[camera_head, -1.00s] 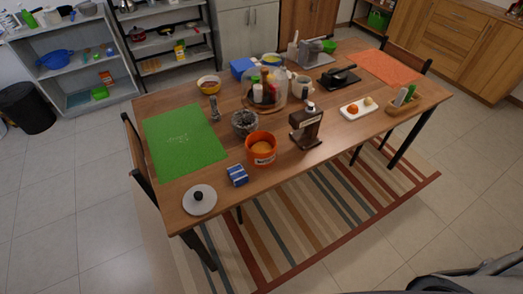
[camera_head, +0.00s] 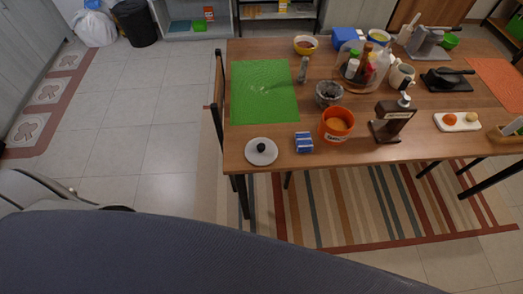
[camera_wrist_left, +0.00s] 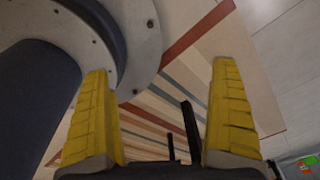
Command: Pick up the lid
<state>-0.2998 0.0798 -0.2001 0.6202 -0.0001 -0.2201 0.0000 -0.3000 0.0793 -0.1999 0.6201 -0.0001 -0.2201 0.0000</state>
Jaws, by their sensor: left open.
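The lid (camera_head: 261,152) is a white disc with a black knob, lying flat at the near left corner of the wooden table in the head view. An orange container (camera_head: 337,125) stands to its right, open at the top. My left gripper (camera_wrist_left: 165,115) shows in the left wrist view with two yellow fingers apart and nothing between them. It points toward the floor and striped rug, away from the lid. Neither gripper shows in the head view, where only large grey and dark parts of me fill the bottom.
A blue box (camera_head: 304,142) sits between the lid and the orange container. A green mat (camera_head: 264,92) lies behind the lid.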

